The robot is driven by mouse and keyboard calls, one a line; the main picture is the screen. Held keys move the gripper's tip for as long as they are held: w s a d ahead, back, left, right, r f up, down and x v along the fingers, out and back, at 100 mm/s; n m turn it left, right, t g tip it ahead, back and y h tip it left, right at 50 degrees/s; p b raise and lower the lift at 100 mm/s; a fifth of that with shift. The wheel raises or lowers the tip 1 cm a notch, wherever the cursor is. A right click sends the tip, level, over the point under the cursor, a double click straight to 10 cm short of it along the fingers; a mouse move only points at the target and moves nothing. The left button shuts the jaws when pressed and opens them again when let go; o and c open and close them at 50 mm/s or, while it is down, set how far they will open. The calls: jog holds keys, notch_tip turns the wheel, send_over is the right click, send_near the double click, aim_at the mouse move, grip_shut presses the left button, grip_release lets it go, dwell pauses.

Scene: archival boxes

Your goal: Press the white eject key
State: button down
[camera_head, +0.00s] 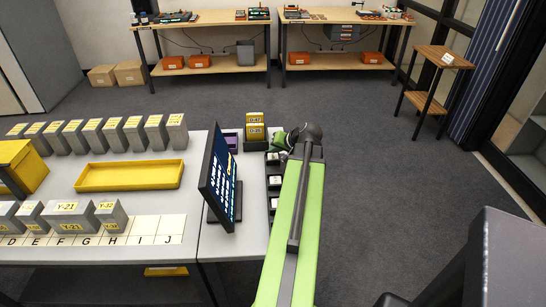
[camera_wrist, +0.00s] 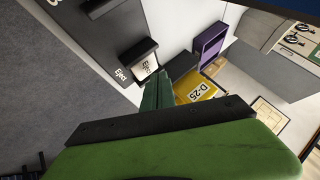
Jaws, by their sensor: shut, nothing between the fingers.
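A white key (camera_wrist: 146,66) shows in the wrist view with a label beside it that appears to read "Eject". It sits on a dark key panel (camera_wrist: 97,35). My gripper (camera_wrist: 158,92) is shut and empty, its fingertips close to the lower right of the white key; I cannot tell whether they touch it. In the head view my gripper (camera_head: 278,142) is at the far end of the key row, partly hidden by my arm. White-topped keys (camera_head: 274,180) show there, but their labels are too small to read.
A yellow box (camera_wrist: 200,88) marked D-25 and a purple tray (camera_wrist: 209,42) lie close beyond the fingers. A monitor (camera_head: 219,177) stands left of my arm. A yellow tray (camera_head: 130,176) and grey boxes (camera_head: 70,207) occupy the table. Floor (camera_head: 385,170) to the right is clear.

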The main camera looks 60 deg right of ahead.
aim_at(274, 157)
dwell(0.8)
jog(key=shift+f+b, duration=0.45)
jog(key=shift+f+b, duration=0.45)
dwell(0.6)
jog(key=shift+r, duration=0.15)
jog(key=shift+r+p, duration=0.75)
jog(key=shift+p, duration=0.15)
notch_tip(274, 157, up, 5)
jog(key=p, duration=0.5)
jog(key=shift+r, duration=0.1)
